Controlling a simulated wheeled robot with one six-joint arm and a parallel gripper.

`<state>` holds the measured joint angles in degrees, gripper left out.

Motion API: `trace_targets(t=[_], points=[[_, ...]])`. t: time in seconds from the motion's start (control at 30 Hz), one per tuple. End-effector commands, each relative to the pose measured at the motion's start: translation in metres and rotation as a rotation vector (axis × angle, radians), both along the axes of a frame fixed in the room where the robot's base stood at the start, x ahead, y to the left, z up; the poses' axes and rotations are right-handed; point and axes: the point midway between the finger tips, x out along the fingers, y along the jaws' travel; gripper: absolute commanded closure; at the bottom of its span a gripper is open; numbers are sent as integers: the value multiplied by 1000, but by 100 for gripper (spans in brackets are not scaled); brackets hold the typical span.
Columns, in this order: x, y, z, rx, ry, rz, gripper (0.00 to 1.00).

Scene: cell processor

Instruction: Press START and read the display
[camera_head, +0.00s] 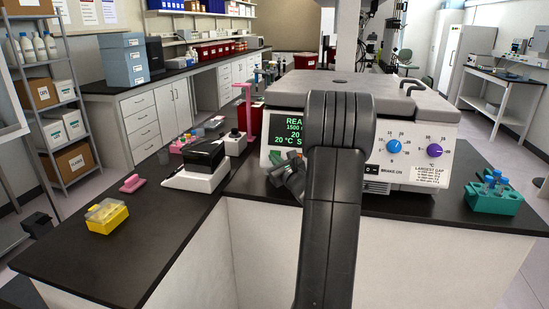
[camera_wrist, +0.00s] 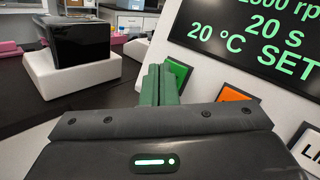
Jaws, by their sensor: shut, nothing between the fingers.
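The cell processor (camera_head: 415,108) is a white bench unit with a grey lid, a blue knob and a purple knob. Its dark display (camera_head: 285,127) shows green text, partly hidden by my arm. In the wrist view the display (camera_wrist: 265,30) reads "rpm", "20 s" and "20 °C SET", with the top cut off. A green button (camera_wrist: 180,72) sits below the display, with an orange button (camera_wrist: 232,96) to its right. My gripper (camera_wrist: 160,72) is shut and empty, its green fingertips just in front of the green button. I cannot tell whether they touch it. No START lettering is readable.
A white block with a black device (camera_head: 205,160) stands left of the processor. A yellow tube rack (camera_head: 106,216) is at the left, a teal rack (camera_head: 493,200) with blue-capped tubes at the right.

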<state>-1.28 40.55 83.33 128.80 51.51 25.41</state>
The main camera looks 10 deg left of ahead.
Motion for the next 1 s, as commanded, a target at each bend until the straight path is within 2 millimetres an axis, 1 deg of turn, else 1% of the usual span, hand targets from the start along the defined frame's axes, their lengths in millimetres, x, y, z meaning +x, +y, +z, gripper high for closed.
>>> trace_targets(t=[0.4,0.7,1.0], points=[[5,0,-2,-1,1,0,100],[5,0,-2,-1,1,0,100],[-7,0,1,-1,-1,0,100]])
